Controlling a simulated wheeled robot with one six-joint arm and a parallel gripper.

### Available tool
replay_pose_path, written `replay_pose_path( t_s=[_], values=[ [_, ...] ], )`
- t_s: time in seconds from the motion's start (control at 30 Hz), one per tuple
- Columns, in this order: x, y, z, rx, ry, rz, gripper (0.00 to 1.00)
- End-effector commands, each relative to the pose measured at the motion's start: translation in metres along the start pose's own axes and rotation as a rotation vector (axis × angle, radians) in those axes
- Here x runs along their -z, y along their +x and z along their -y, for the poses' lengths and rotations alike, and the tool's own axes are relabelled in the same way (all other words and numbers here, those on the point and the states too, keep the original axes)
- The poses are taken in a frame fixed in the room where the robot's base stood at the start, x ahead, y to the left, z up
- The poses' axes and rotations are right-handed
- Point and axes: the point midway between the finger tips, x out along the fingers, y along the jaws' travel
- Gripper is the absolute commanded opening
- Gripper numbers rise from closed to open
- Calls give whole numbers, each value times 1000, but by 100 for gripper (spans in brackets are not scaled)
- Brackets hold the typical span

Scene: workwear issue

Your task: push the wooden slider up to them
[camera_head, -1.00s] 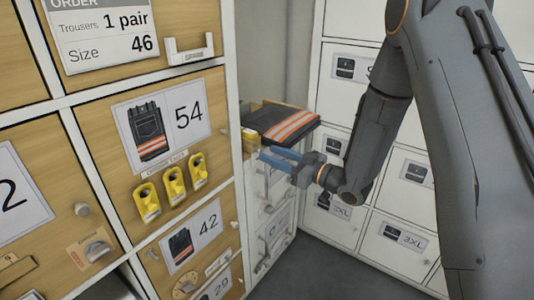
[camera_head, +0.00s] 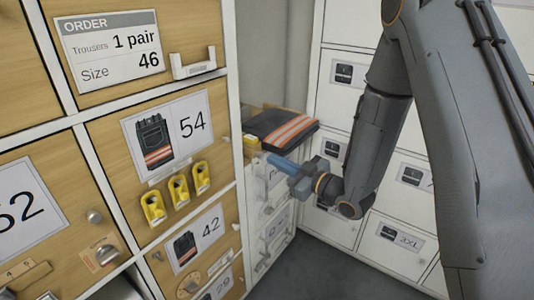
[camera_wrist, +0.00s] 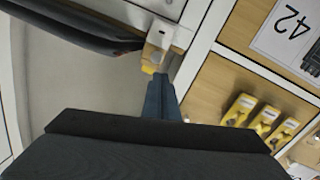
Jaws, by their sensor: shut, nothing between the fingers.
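Folded dark trousers with orange and silver stripes (camera_head: 282,129) lie on a shelf at the end of the wooden locker bank. They show in the wrist view as a dark, padded shape (camera_wrist: 72,20) at the upper left. A small light wooden block with a yellow part, which looks like the slider (camera_head: 251,143), sits at the trousers' near left edge; it also shows in the wrist view (camera_wrist: 152,56). My gripper (camera_head: 267,157) is shut and empty, its fingertips (camera_wrist: 160,82) just short of the block. I cannot tell whether they touch it.
Wooden lockers with size labels, yellow handles and knobs fill the left; an order card reads trousers, 1 pair, size 46 (camera_head: 110,48). White lockers (camera_head: 345,105) stand behind my arm. White drawers (camera_head: 265,190) lie below the trousers. Grey floor is clear at the bottom.

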Motion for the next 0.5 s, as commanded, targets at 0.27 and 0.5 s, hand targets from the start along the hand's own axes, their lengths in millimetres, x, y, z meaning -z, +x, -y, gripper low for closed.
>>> replay_pose_path(
  t_s=[0.27,0.5],
  values=[
    [47,-9,44,-117,-432,208,0],
    [64,-36,68,-128,-760,412,0]
  ],
)
